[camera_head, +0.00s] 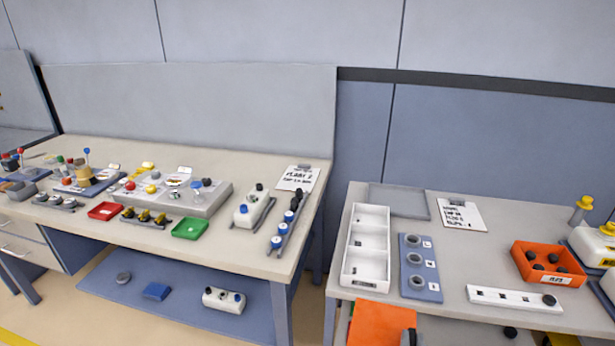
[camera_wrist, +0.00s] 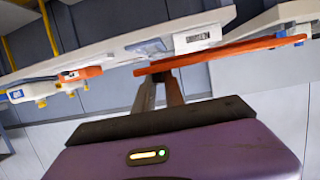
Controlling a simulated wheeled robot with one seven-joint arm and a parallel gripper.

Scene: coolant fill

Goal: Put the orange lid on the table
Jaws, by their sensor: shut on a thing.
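The orange lid (camera_head: 380,322) is a flat square plate at the bottom of the head view, in front of the right table's (camera_head: 460,308) front edge. In the wrist view the lid (camera_wrist: 225,50) shows nearly edge-on, as a thin orange strip. My gripper (camera_wrist: 160,76) is shut on the lid at its near edge. In the head view only a dark bit of it shows at the lid's lower right corner. The lid hides part of the table's front edge.
The right table holds a white divided tray (camera_head: 351,265), a blue plate with rings (camera_head: 431,285), a grey tray (camera_head: 397,190), a paper note (camera_head: 462,212), an orange bin (camera_head: 524,269) and a white strip (camera_head: 490,296). A cluttered table (camera_head: 255,265) stands left.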

